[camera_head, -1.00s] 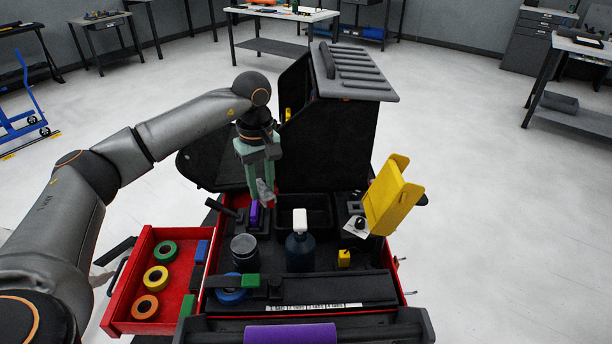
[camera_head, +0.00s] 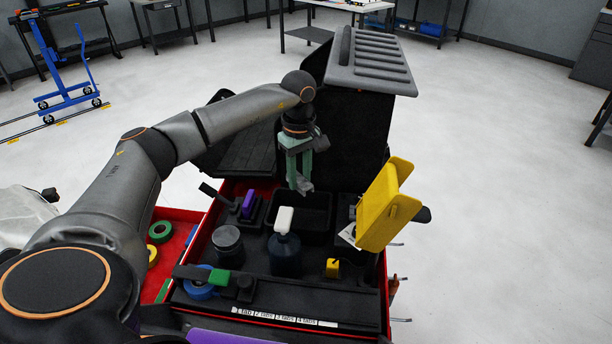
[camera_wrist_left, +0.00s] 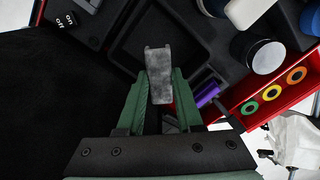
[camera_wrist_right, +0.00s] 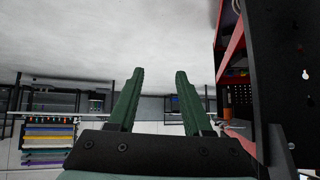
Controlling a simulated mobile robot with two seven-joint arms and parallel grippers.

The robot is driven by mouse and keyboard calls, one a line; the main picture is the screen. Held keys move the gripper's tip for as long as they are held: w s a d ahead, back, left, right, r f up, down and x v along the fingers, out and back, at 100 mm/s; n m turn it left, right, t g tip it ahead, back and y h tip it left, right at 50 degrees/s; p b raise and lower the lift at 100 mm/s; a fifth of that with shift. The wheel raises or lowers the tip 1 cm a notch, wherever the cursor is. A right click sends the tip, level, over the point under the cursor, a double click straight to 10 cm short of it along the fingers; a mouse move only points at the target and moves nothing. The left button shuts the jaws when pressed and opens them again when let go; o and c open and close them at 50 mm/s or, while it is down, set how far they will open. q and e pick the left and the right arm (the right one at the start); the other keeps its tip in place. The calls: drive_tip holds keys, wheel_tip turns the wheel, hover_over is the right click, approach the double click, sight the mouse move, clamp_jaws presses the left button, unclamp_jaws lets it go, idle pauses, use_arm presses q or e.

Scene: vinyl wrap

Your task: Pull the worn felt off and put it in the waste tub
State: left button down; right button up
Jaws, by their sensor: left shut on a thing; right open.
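The worn felt (camera_wrist_left: 160,78) is a small grey piece between my left gripper's green fingers in the left wrist view. My left gripper (camera_head: 303,186) is shut on it; in the head view it hangs fingers-down over the black waste tub (camera_head: 317,214). In the left wrist view the felt overlaps the open tub (camera_wrist_left: 196,40), above its floor. A purple squeegee (camera_head: 248,204) stands in a holder just left of the tub. My right gripper (camera_wrist_right: 159,78) is open and empty in the right wrist view, away from the felt; the head view does not show it.
Around the tub stand a white-capped dark bottle (camera_head: 285,252), a grey-lidded jar (camera_head: 228,246) and a tilted yellow holder (camera_head: 388,205). A small yellow block (camera_head: 332,268) sits in front. A red drawer (camera_head: 180,222) holds tape rolls. The black raised lid is behind.

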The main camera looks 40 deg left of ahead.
use_arm(q)
drive_tip(key=shift+s+f+b, duration=0.1)
drive_tip(key=shift+f+b, duration=0.4)
drive_tip(key=shift+f, duration=0.1)
wheel_tip(320, 180, down, 3)
drive_tip(key=b, duration=0.3)
drive_tip(key=shift+f, duration=0.2)
drive_tip(key=shift+f+b, duration=0.5)
drive_tip(key=shift+f, duration=0.3)
use_arm(e)
drive_tip(key=shift+y, duration=0.4)
drive_tip(key=a+f, duration=0.1)
drive_tip(key=w+a+f, duration=0.1)
drive_tip(key=f, duration=0.1)
drive_tip(key=shift+a, duration=0.3)
drive_tip(key=shift+s, duration=0.1)
use_arm(q)
drive_tip(key=shift+f+p, duration=0.1)
drive_tip(key=shift+p, duration=0.25)
use_arm(e)
drive_tip(key=shift+d+r, duration=0.15)
drive_tip(key=shift+r, duration=0.05)
use_arm(q)
drive_tip(key=shift+f+b, duration=0.3)
drive_tip(key=shift+f, duration=0.3)
use_arm(e)
drive_tip(key=shift+f, duration=0.3)
